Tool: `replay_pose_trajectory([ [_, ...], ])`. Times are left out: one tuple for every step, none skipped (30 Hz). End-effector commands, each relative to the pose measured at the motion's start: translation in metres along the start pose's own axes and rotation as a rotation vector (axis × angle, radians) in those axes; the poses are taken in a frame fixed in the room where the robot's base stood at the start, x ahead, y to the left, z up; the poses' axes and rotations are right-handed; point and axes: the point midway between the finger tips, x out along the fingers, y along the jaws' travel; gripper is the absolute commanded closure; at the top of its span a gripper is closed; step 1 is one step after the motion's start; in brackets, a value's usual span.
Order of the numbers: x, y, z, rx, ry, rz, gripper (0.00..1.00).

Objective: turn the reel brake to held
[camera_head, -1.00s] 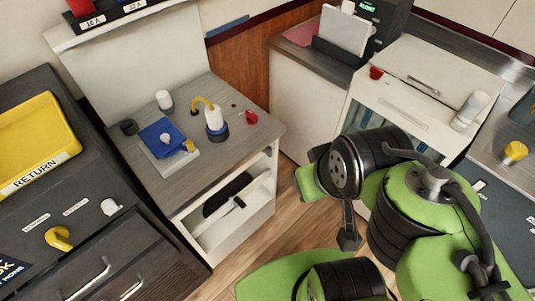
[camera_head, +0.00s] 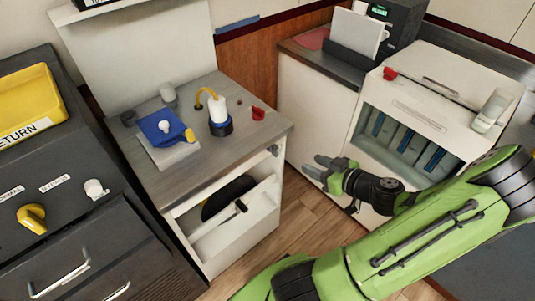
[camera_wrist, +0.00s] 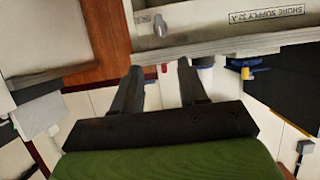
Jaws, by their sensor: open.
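The white cabinet (camera_head: 235,245) has a black reel (camera_head: 225,198) partly hidden behind its front. A small handle with a black end (camera_head: 240,206) juts out at the reel. A small grey lever (camera_head: 272,150) sits at the upper right of the cabinet front; a lever also shows in the wrist view (camera_wrist: 160,25), beside an upside-down label reading "SHORE SUPPLY 32 A". No brake marking is readable, so I cannot tell for sure which part is the reel brake. My gripper (camera_head: 318,167) is open and empty, right of the cabinet and apart from it. Its two fingers (camera_wrist: 158,72) point towards the front.
A dark drawer unit (camera_head: 75,230) stands left. Wooden floor (camera_head: 305,210) is free between the cabinets.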

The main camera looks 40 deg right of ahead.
Motion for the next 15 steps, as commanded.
replay_pose_trajectory([
  [0.008,-0.002,0.000,-0.001,0.000,-0.007,0.57],
  [0.014,-0.002,0.000,-0.001,0.001,-0.009,0.57],
  [0.023,-0.003,0.000,-0.001,0.001,-0.010,0.57],
  [0.030,-0.003,0.000,-0.002,0.000,-0.011,0.57],
  [0.038,-0.003,0.001,-0.002,-0.001,-0.013,0.57],
  [0.049,-0.003,0.001,-0.001,0.000,-0.012,0.57],
  [0.056,-0.003,0.001,-0.002,-0.001,-0.012,0.57],
  [0.064,-0.003,0.001,-0.002,-0.002,-0.013,0.57],
  [0.074,-0.003,0.001,-0.002,-0.001,-0.012,0.57],
  [0.082,-0.004,0.001,-0.002,-0.002,-0.012,0.57],
  [0.090,-0.004,0.001,-0.001,-0.002,-0.012,0.57],
  [0.100,-0.004,0.001,-0.002,-0.002,-0.012,0.57],
  [0.107,-0.004,0.001,-0.001,-0.002,-0.011,0.57],
  [0.114,-0.004,0.001,-0.001,-0.002,-0.012,0.57],
  [0.122,-0.004,0.001,-0.001,-0.003,-0.011,0.57],
])
